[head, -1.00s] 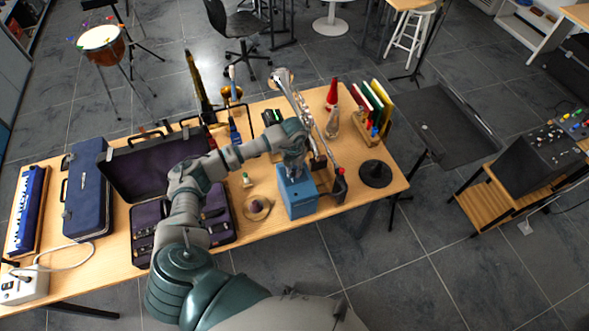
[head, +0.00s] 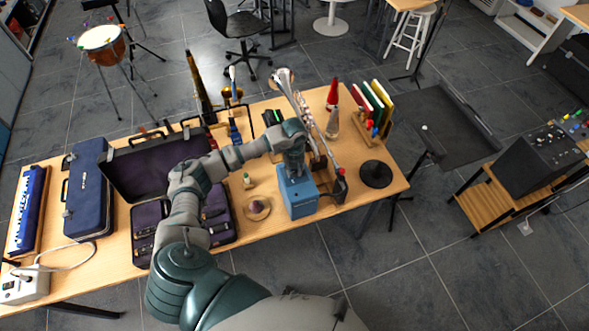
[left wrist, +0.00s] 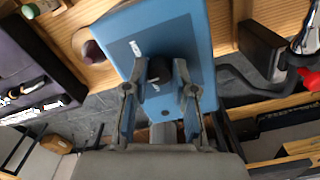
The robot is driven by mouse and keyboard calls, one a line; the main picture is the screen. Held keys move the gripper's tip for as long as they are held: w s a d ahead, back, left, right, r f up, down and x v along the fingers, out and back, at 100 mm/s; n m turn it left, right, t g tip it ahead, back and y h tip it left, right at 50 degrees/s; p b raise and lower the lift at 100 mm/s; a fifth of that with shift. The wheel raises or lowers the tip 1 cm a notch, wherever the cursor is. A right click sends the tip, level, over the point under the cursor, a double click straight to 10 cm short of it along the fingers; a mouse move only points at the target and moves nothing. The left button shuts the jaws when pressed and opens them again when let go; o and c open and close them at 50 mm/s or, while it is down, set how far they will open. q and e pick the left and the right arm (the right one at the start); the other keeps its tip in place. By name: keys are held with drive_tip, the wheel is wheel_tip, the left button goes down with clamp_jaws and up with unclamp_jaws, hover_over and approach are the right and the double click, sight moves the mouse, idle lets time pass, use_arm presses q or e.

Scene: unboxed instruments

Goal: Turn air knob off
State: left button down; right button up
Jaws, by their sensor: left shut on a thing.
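The air knob (left wrist: 160,70) is a small black knob on the panel of a blue box (left wrist: 202,55), seen close up in the left wrist view. In the head view the blue box (head: 301,201) stands near the table's front edge, and my arm hides the knob. My left gripper (left wrist: 159,88) points at the panel, one finger on each side of the knob, and is shut on it. In the head view my left gripper (head: 294,168) is just above the box. White lettering on the panel is too small to read. My right gripper does not show.
On the table (head: 275,235), a dark round base (head: 376,174) stands right of the box and a round wooden item (head: 257,207) left of it. A trumpet (head: 300,98) stands behind. An open purple-lined case (head: 150,165) lies further left.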

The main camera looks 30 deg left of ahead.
sight(294, 171)
use_arm(q)
drive_tip(key=shift+f, duration=0.1)
drive_tip(key=c, duration=0.9)
unclamp_jaws()
drive_tip(key=shift+c, duration=0.2)
wheel_tip(294, 171, up, 12)
drive_tip(key=shift+a, duration=0.1)
